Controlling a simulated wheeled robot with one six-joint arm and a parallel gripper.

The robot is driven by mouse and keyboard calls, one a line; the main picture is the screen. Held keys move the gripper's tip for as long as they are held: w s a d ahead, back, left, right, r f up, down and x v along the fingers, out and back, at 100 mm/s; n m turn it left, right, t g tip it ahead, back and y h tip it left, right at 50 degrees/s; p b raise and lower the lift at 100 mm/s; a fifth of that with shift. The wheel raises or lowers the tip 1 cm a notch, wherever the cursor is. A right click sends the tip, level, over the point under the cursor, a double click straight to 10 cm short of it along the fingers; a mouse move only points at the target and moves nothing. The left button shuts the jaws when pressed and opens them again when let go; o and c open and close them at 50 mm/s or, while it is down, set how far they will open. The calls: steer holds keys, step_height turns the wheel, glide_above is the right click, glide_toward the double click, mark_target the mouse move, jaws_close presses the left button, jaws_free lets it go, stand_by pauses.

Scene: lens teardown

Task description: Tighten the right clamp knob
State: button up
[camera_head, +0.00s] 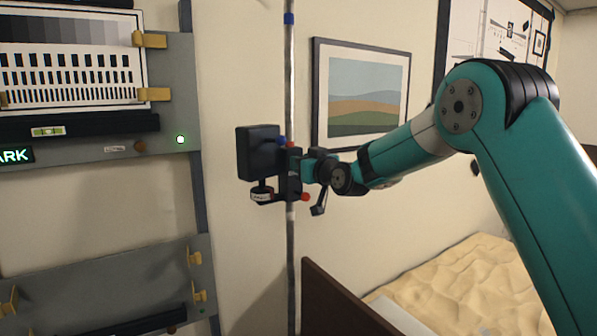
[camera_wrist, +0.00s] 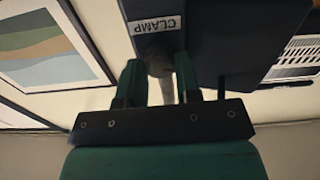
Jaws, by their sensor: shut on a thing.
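A dark clamp (camera_head: 292,186) sits on a metal pole (camera_head: 291,245), beside a black box (camera_head: 258,152). In the wrist view the clamp body (camera_wrist: 225,35) is dark and bears an upside-down "CLAMP" label (camera_wrist: 157,25). My gripper (camera_head: 308,168) reaches the clamp from the right. In the wrist view its two green fingers (camera_wrist: 160,75) stand on either side of the greyish right clamp knob (camera_wrist: 160,65) and are shut on it. The fingers and the clamp hide much of the knob. In the head view my gripper covers it.
A small red-ended part (camera_head: 305,197) sticks out just below my gripper. A grey panel (camera_head: 172,75) with a test chart stands left. A framed picture (camera_head: 362,92) hangs behind my arm. A bed (camera_head: 470,285) with a dark headboard (camera_head: 335,300) lies below.

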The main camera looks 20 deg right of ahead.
steer(key=m+b, duration=0.3)
steer(key=shift+a+f+m, duration=0.15)
steer(key=shift+f+m, duration=0.15)
steer(key=m+b, duration=0.3)
steer(key=m, duration=0.1)
steer(key=shift+m, duration=0.3)
steer(key=m+b, duration=0.1)
steer(key=m, duration=0.2)
steer(key=shift+r+m, duration=0.15)
steer(key=shift+m, duration=0.15)
steer(key=shift+m+b, duration=0.7)
steer(key=shift+m, duration=1.1)
steer(key=shift+r, duration=0.1)
steer(key=o, duration=0.9)
steer(key=shift+s, duration=0.1)
steer(key=shift+d, duration=0.25)
